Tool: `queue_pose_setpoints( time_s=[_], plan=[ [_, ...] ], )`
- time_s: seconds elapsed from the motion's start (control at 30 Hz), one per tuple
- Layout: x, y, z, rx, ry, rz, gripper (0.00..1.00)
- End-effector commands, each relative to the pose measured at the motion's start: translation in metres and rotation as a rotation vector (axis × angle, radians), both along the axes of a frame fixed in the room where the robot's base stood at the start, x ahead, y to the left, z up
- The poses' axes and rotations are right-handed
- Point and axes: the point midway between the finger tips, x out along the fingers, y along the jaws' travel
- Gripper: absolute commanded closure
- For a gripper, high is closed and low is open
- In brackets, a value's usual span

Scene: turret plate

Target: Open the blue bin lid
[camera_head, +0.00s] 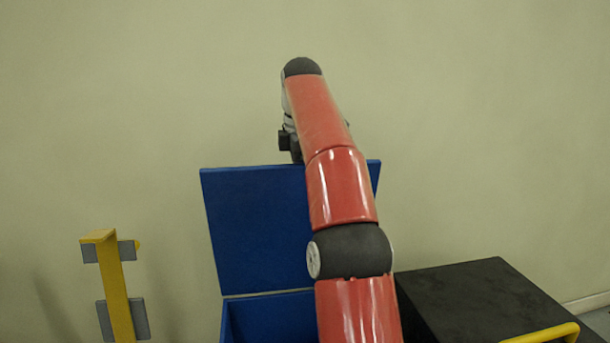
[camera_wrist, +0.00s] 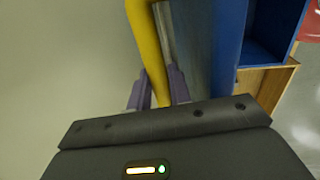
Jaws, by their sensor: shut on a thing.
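The blue bin lid (camera_head: 255,225) stands about upright at the back of the blue bin (camera_head: 270,318) in the head view, so the bin is open. My red arm covers the lid's right part and some of the bin. My gripper (camera_wrist: 157,90) is shut on a yellow bar handle (camera_wrist: 147,45) in the wrist view, one finger on each side. Blue panels of the lid and bin (camera_wrist: 269,40) show to the right of the bar. In the head view the fingertips and handle are hidden behind the lid and my arm.
A yellow post (camera_head: 113,285) with grey plates stands left of the bin. A black box (camera_head: 480,298) with a yellow rail (camera_head: 545,335) is on the right. A plain wall (camera_head: 480,120) is behind. A wooden surface (camera_wrist: 263,80) shows by the bin in the wrist view.

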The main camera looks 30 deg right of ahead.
Motion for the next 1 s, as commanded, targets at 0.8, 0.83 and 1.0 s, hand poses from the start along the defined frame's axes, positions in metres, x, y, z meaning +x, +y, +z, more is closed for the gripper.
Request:
queue_pose_setpoints(
  time_s=[0.8,0.83,1.0],
  plan=[
    [0.0149,0.003,-0.0064,0.003,0.013,0.002,1.0],
    [0.0149,0.003,-0.0064,0.003,0.013,0.002,1.0],
    [0.0147,0.0028,-0.0058,0.003,0.012,0.001,0.65]
  ],
)
